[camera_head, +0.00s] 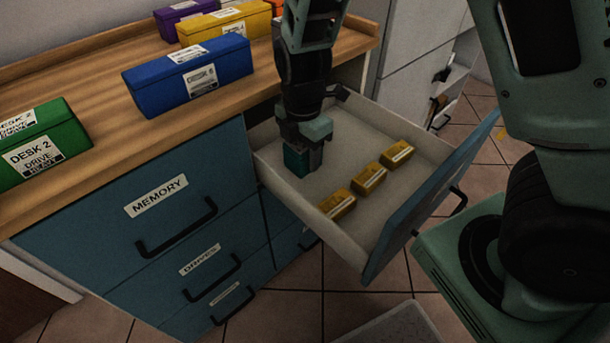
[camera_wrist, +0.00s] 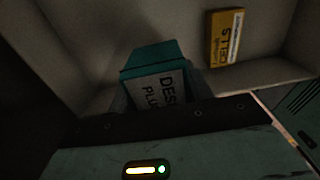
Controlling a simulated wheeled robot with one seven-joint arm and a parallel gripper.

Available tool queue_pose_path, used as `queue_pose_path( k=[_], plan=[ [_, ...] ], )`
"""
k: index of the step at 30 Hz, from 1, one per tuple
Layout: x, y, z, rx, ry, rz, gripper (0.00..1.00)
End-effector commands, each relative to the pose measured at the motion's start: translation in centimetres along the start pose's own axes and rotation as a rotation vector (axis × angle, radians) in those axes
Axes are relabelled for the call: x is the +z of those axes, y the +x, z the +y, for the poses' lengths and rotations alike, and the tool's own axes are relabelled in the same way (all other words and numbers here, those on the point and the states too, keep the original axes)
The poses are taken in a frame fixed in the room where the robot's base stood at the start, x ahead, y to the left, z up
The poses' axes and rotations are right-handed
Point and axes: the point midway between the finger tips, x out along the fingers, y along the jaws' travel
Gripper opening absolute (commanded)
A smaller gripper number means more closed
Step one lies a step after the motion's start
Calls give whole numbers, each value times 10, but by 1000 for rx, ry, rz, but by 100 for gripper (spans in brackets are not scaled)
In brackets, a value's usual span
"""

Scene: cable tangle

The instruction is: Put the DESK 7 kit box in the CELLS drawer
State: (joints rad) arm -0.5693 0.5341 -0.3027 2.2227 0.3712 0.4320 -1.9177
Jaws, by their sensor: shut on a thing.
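My gripper (camera_head: 308,152) is inside the open drawer, near its back left corner, shut on a teal box (camera_head: 296,161). In the wrist view the same teal box (camera_wrist: 148,62) sits between the fingers, its label reading "DESK" and "PLU"; the number is hidden. I cannot tell whether it touches the drawer floor. The open drawer (camera_head: 352,125) has a blue front and pale inside. In the wrist view a yellow box (camera_wrist: 227,38) reads "CELLS".
A wooden counter (camera_head: 90,75) holds a green DESK 2 box (camera_head: 45,145), a blue box (camera_head: 190,75), a yellow box (camera_head: 225,25) and a purple box (camera_head: 180,15). Shut drawers, including MEMORY (camera_head: 150,225), are below. The drawer's far right floor is free.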

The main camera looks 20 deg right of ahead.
Motion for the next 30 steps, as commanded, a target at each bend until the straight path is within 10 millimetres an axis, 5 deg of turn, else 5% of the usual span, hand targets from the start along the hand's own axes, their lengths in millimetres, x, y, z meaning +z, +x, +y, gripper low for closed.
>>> queue_pose_path(
  k=[15, 28, 29, 30],
  plan=[
    [0, 62, 0, -1, 0, 0, 25],
    [0, 68, 0, 0, 0, 1, 25],
    [0, 68, 0, 0, 0, 1, 53],
    [0, 67, 0, 0, 0, 0, 64]
  ],
)
